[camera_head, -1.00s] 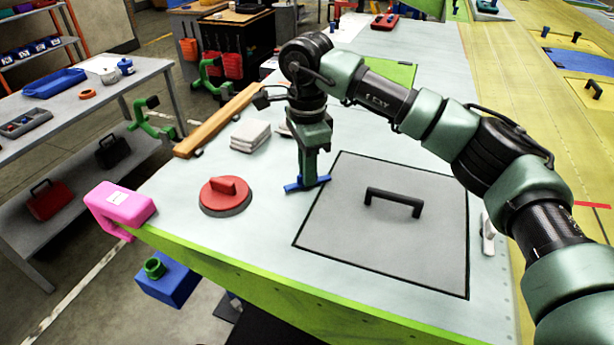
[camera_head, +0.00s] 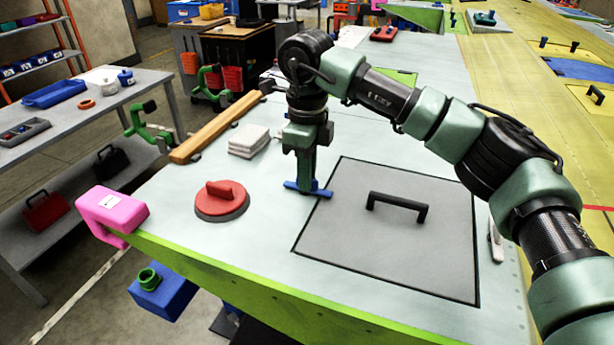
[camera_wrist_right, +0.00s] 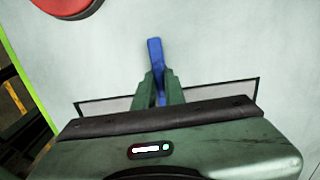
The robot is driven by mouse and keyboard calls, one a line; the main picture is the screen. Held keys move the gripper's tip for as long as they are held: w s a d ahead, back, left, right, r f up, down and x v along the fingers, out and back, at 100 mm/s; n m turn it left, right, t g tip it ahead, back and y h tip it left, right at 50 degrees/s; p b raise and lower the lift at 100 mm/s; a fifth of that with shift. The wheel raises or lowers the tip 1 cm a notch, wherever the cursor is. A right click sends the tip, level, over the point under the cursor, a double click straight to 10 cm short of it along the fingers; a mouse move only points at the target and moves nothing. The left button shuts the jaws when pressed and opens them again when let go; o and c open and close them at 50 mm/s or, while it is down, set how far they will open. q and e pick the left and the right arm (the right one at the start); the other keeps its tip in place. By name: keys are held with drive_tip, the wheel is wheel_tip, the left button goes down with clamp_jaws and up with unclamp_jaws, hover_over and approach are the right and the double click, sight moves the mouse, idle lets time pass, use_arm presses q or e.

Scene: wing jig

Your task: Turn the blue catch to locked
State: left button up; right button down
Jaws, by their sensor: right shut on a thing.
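The blue catch (camera_head: 322,193) is a flat bar on the pale table top at the left edge of a grey square panel (camera_head: 400,250). Its right end reaches over the panel's dark outline in the head view. My right gripper (camera_head: 306,186) points straight down and is shut on the middle of the catch, hiding that part. In the right wrist view the fingers (camera_wrist_right: 160,88) hold the catch (camera_wrist_right: 154,54) from both sides, and its far end sticks out past them. My left gripper is in neither view.
The panel carries a black handle (camera_head: 398,202). A red round knob (camera_head: 222,201), white stacked pads (camera_head: 249,140) and a wooden bar (camera_head: 217,127) lie left of my gripper. A pink clamp (camera_head: 113,209) sits at the table's left corner. A white lever (camera_head: 496,241) is right of the panel.

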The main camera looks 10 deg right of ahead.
drive_tip(key=shift+r, duration=0.1)
idle(0.4)
drive_tip(key=c, duration=1.5)
unclamp_jaws()
wheel_tip(320, 180, up, 8)
drive_tip(key=shift+f+b, duration=0.1)
drive_tip(key=shift+b, duration=0.55)
